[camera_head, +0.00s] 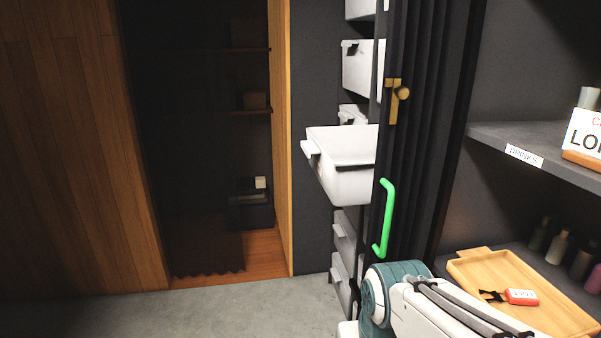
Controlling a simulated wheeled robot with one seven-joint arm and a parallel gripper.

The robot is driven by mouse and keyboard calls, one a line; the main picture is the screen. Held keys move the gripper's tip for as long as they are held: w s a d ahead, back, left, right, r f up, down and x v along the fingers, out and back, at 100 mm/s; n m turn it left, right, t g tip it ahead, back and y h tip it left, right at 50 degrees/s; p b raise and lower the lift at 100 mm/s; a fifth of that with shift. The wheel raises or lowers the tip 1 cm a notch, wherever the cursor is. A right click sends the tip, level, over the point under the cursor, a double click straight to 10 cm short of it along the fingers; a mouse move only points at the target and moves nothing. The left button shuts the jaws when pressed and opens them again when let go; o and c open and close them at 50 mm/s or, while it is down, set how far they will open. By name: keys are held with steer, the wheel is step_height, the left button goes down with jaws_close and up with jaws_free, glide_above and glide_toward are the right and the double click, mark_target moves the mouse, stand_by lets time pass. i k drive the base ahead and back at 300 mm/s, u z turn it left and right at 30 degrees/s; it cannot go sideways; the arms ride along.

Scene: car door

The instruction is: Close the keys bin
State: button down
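A column of white bins stands right of centre, partly hidden behind a dark ribbed panel. One white bin (352,185) is pulled out well to the left of the others, with its open top and front lip showing. No label is readable on it, so I cannot tell for sure that it is the keys bin. Its right end is hidden behind the panel. A bin above (360,67) and bins below (344,232) sit farther back. My white and teal arm shows at the bottom right, below the pulled-out bin and apart from it. My gripper is not in view.
The dark ribbed panel (428,130) has a green handle (387,218) and a brass latch (396,97). A shelf labelled DRINKS (524,156) and a wooden tray (478,277) with a small red item are at right. Grey floor (230,315) is clear at left.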

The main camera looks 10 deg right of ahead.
mark_target(343, 159)
steer(key=u, duration=1)
steer(key=i, duration=1.25)
steer(key=z, duration=0.4)
